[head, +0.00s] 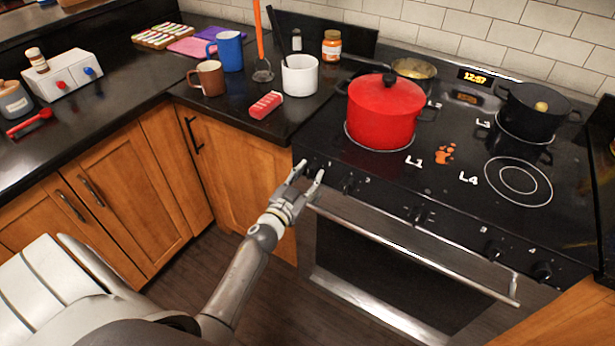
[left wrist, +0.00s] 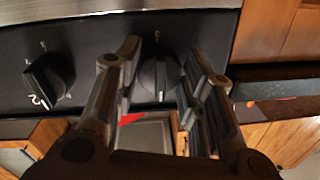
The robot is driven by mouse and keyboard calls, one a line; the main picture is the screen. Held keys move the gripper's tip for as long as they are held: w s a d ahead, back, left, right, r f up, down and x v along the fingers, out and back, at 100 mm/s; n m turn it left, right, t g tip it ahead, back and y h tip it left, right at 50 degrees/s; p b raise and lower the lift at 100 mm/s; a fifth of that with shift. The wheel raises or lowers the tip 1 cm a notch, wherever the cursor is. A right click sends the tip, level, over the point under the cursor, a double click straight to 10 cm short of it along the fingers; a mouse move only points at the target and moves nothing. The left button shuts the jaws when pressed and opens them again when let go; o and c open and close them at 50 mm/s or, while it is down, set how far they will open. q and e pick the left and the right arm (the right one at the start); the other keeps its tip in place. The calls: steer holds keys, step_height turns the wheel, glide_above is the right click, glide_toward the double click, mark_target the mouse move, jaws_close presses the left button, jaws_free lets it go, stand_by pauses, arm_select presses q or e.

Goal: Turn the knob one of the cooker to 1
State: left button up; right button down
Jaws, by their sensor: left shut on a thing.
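The cooker (head: 400,212) has a row of black knobs along its front panel. Knob one (left wrist: 158,78) is the leftmost in the head view and is mostly hidden there by my left gripper (head: 309,178). In the left wrist view, the knob sits between the two fingers of my left gripper (left wrist: 164,56), which is shut on it. A pale pointer line shows on the knob, toward the bottom of that view. Knob two (head: 348,183) is beside it; in the left wrist view it (left wrist: 48,78) is at the left with a white 2. My right gripper is not in view.
A red pot (head: 382,112) stands on burner L1, and a black pot (head: 533,112) stands at the back right. The oven handle (head: 400,252) runs just below the knob panel. Mugs and a white pot (head: 300,77) stand on the left counter. Floor space before the cooker is clear.

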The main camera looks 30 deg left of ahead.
arm_select(q)
steer(key=m+b, duration=0.3)
steer(key=m, duration=0.3)
steer(key=shift+a+f+m, duration=0.1)
steer(key=shift+f+m, duration=0.05)
steer(key=shift+m, duration=0.15)
steer(key=m, duration=0.2)
steer(key=m+b, duration=0.1)
steer(key=m, duration=0.2)
steer(key=shift+t+h+b, duration=0.3)
steer(key=o, duration=1)
steer(key=shift+a+r, duration=0.1)
steer(key=shift+r, duration=0.1)
steer(key=s, duration=1.2)
steer(key=shift+d+f, duration=0.2)
steer(key=shift+f, duration=0.15)
